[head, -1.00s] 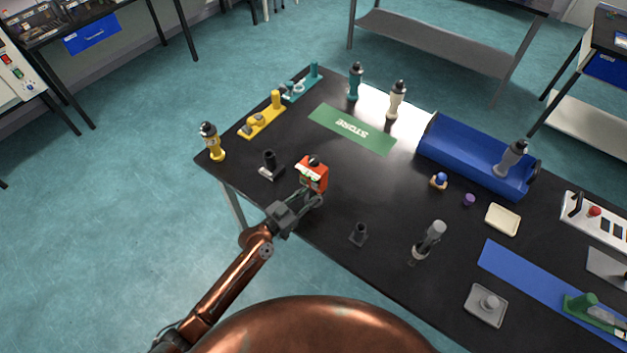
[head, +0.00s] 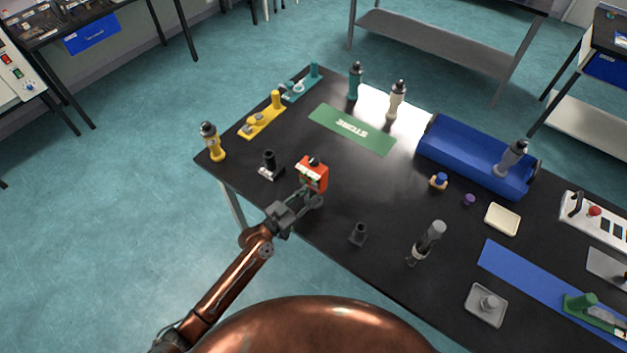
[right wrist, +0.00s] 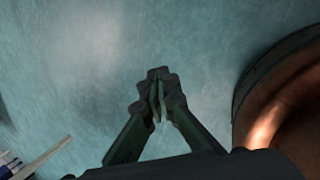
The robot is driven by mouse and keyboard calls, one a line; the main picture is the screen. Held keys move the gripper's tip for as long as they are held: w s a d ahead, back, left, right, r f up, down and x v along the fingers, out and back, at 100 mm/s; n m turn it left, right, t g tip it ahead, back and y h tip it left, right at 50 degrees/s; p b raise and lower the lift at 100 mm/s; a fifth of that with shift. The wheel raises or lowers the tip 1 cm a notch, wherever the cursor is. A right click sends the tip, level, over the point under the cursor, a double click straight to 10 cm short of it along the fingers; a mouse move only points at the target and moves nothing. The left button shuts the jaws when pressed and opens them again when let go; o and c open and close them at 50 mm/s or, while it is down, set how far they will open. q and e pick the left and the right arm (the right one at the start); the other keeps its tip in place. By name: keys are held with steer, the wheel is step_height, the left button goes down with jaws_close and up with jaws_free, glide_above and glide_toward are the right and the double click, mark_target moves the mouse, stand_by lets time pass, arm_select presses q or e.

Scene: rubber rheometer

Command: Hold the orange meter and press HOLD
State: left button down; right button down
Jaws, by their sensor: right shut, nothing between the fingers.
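The orange meter (head: 314,176) stands near the front left edge of the black table in the head view. It has a dark top and a pale patch on its left side. My left gripper (head: 309,195) is at the near, lower side of the meter, with its fingers against or just in front of it. The fingers and the meter's lower part overlap, so I cannot tell whether they grip it. The HOLD button cannot be made out. My right gripper (right wrist: 160,98) is shut and empty in the right wrist view, above the teal floor, away from the meter.
A small black stand (head: 269,166) is left of the meter, and another dark holder (head: 358,234) is to its right. A green STORE mat (head: 353,129) lies behind, empty. A blue rack (head: 455,152) is at the back right.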

mark_target(314, 185)
steer(key=w+a+r+n+t, duration=0.5)
steer(key=w+a+r+n, duration=0.4)
steer(key=w+r, duration=0.4)
steer(key=w+a+r+n+t+y, duration=0.2)
steer(key=w+a+r+n+t, duration=0.3)
steer(key=a+r, duration=0.5)
steer(key=s+a+r+n+t+y, duration=0.1)
steer(key=a+r+n+t+y, duration=0.35)
steer(key=a+r+n, duration=0.65)
steer(key=w+a+r+m+t, duration=0.15)
steer(key=r+m, duration=0.25)
steer(key=r, duration=0.4)
steer(key=a+r+m+t, duration=0.1)
steer(key=a+r+m, duration=0.2)
steer(key=r, duration=0.5)
steer(key=w+a+r+m+t, duration=0.15)
steer(key=r+m, duration=0.25)
steer(key=r, duration=0.5)
steer(key=w+d+m+g+h, duration=0.1)
steer(key=w+d+m+g, duration=0.1)
steer(key=w, duration=0.6)
steer(key=shift+d+r+m, duration=0.15)
steer(key=shift+d+m, duration=0.75)
steer(key=shift+m, duration=0.1)
steer(key=shift+w+d+h, duration=0.1)
steer(key=shift+w+h, duration=0.05)
steer(key=shift+h, duration=0.1)
